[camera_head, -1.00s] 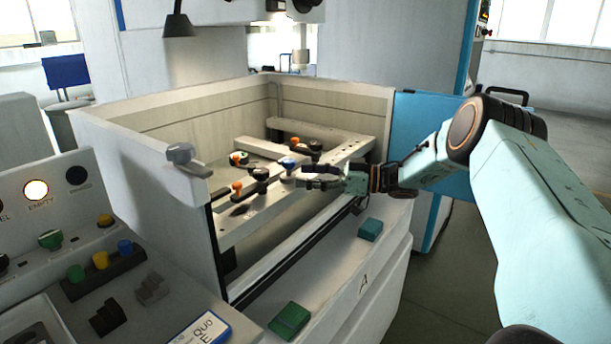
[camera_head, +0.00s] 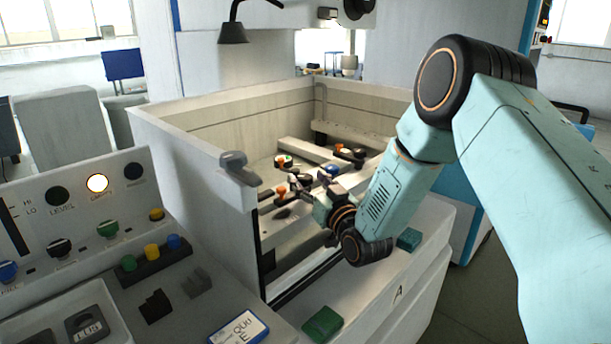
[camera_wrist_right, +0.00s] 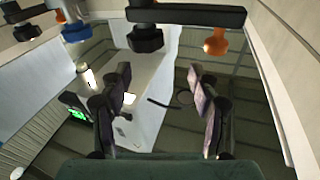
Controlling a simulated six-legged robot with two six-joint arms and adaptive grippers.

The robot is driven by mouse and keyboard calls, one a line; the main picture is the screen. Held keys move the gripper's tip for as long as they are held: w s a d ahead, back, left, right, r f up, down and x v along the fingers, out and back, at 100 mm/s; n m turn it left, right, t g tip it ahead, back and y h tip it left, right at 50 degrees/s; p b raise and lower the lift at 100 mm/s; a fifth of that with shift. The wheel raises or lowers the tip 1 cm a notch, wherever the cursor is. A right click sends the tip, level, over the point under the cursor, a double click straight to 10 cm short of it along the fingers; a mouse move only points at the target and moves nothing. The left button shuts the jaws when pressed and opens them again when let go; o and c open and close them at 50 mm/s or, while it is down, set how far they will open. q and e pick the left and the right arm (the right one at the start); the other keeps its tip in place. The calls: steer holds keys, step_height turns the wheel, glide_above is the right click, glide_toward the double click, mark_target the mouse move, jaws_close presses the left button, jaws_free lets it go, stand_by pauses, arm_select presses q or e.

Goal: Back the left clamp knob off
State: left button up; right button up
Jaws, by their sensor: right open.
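In the head view a clamp with an orange knob (camera_head: 281,190) stands at the left on the rail inside the machine tank. My right gripper (camera_head: 303,184) reaches over the tank's front wall, close to the right of this knob, and partly covers the clamp. In the right wrist view the clamp's black bar (camera_wrist_right: 190,15) carries a black knob (camera_wrist_right: 145,38) and the orange knob (camera_wrist_right: 215,42), both beyond the fingertips. There the right gripper (camera_wrist_right: 160,76) is open, with nothing between its fingers. My left gripper is not in view.
A blue knob (camera_head: 331,170) stands right of the clamp; it also shows in the wrist view (camera_wrist_right: 75,31). The tank wall (camera_head: 190,150) borders the work space. Green blocks (camera_head: 323,323) lie on the front ledge. A control panel (camera_head: 80,210) stands at the left.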

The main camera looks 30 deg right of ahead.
mark_target(308, 182)
steer(key=s+f+h, duration=0.1)
steer(key=s+f+g+h, duration=0.1)
steer(key=shift+s+d+m+h, duration=0.15)
steer(key=shift+m+h, duration=0.15)
steer(key=shift+m, duration=0.1)
steer(key=shift+w+d, duration=0.2)
steer(key=shift+w, duration=1.05)
steer(key=shift+w+d, duration=0.2)
steer(key=shift+w, duration=1.05)
steer(key=shift+w+d, duration=0.2)
steer(key=shift+w, duration=1.05)
steer(key=c, duration=1.2)
